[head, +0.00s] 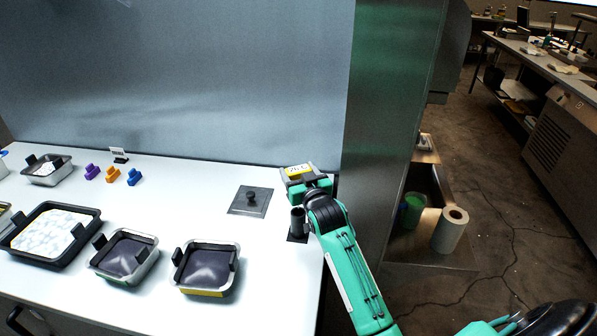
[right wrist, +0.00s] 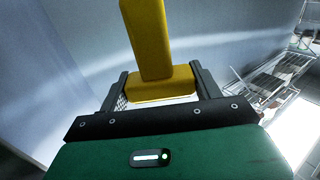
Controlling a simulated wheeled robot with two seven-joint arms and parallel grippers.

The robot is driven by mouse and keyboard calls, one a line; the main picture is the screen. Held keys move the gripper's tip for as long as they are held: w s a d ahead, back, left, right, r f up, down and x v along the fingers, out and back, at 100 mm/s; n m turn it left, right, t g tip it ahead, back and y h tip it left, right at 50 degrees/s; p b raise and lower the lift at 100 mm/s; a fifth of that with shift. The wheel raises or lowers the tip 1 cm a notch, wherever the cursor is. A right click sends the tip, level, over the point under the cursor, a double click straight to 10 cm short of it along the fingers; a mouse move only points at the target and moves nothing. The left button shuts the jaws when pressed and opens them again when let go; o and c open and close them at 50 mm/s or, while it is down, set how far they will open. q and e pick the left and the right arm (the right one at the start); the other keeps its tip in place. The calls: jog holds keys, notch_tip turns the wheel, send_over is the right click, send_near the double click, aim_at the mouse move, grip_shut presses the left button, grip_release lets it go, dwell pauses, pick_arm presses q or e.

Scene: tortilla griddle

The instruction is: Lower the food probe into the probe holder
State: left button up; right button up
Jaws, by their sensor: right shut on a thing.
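The food probe (head: 298,171) shows in the head view as a yellow body with a pale label, at the table's right end. My right gripper (head: 300,183) is shut on it. In the right wrist view the probe's yellow body (right wrist: 150,40) sits between the two dark fingers of the gripper (right wrist: 161,88). The probe's lower end is hidden. The probe holder appears to be the dark upright cup (head: 297,220) near the table's right edge, in front of the gripper and partly beside my forearm. I cannot see the probe in it. My left gripper is not in view.
A dark square plate with a knob (head: 250,199) lies left of the cup. Several dark-rimmed pans (head: 207,246) stand at the front left. Small purple and orange pieces (head: 113,173) lie farther back. A grey wall panel closes the back; a metal cabinet side (head: 395,130) stands at the right.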

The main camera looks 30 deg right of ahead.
jog(key=shift+f+b, duration=0.35)
jog(key=shift+f, duration=3.25)
dwell(4.4)
